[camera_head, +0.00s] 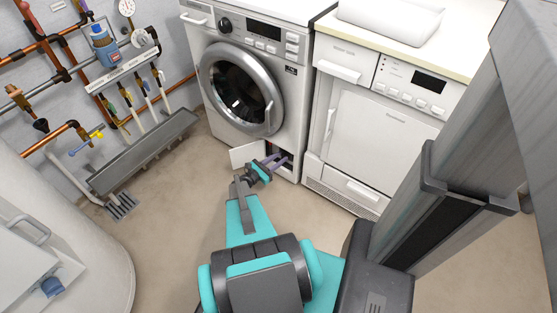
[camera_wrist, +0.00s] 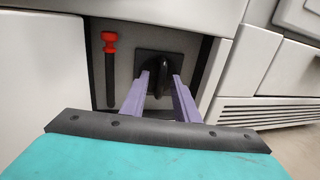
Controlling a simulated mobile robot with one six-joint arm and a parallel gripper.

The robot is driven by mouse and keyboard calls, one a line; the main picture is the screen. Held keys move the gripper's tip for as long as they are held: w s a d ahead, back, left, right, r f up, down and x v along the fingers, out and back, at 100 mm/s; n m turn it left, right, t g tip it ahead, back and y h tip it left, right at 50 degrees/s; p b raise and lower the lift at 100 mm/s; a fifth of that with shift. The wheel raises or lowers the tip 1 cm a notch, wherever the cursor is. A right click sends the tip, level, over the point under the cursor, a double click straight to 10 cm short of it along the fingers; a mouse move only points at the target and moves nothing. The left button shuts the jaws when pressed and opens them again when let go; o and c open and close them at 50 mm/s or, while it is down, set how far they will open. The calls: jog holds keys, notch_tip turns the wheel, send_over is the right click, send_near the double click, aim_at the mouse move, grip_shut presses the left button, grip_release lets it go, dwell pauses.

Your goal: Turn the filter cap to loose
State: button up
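The filter cap (camera_wrist: 160,66) is a black square-looking part with a raised grip ridge, set in the recess at the bottom of the washing machine (camera_head: 252,85). In the wrist view, the two purple fingers of my gripper (camera_wrist: 160,78) point straight at it, one on each side of the ridge. The fingers are apart, and a small gap seems to show beside the ridge; I cannot tell whether the tips touch it. In the head view my gripper (camera_head: 277,160) reaches into the recess, and the cap is hidden there.
A red-topped black drain tube (camera_wrist: 110,70) stands left of the cap in the recess. The small white flap (camera_head: 246,154) hangs open at the left of the opening. A second white appliance (camera_head: 375,125) stands close on the right. The floor in front is clear.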

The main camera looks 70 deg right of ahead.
jog(key=shift+a, duration=0.1)
jog(key=p+v, duration=0.1)
jog(key=v, duration=1.2)
jog(key=shift+a+p, duration=0.3)
jog(key=shift+p, duration=0.1)
jog(key=shift+w, duration=0.15)
jog(key=shift+w, duration=0.1)
